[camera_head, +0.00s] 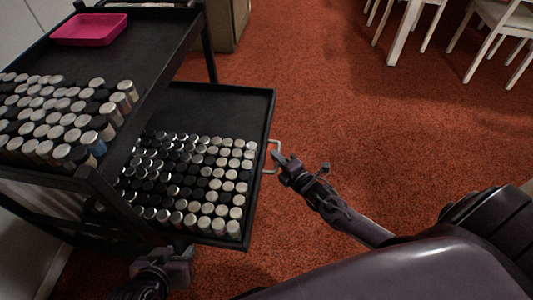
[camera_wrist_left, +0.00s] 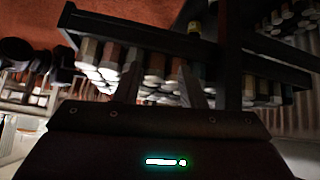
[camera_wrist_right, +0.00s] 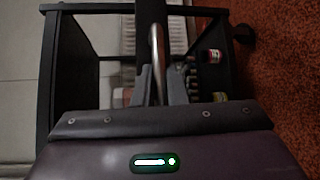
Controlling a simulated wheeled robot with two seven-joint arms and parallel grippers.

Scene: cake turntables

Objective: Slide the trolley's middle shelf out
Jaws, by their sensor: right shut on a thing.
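The black trolley's middle shelf (camera_head: 215,100) sticks out to the right from under the top shelf (camera_head: 140,60). It carries many small bottles with pale and dark caps, and its back part is bare. A metal handle (camera_head: 276,150) is on its right edge; it also shows in the right wrist view (camera_wrist_right: 156,40). My right gripper (camera_head: 280,160) is shut on this handle. My left gripper (camera_head: 180,252) is by the shelf's near edge, below the trolley's near corner. Its fingers (camera_wrist_left: 160,88) are apart with nothing seen between them; rows of bottles show beyond them.
A pink tray (camera_head: 89,29) and many capped bottles (camera_head: 60,115) stand on the top shelf. Red carpet (camera_head: 340,110) to the right of the shelf is clear. White chairs (camera_head: 500,25) stand at the back right, and a cabinet (camera_head: 228,22) behind the trolley.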

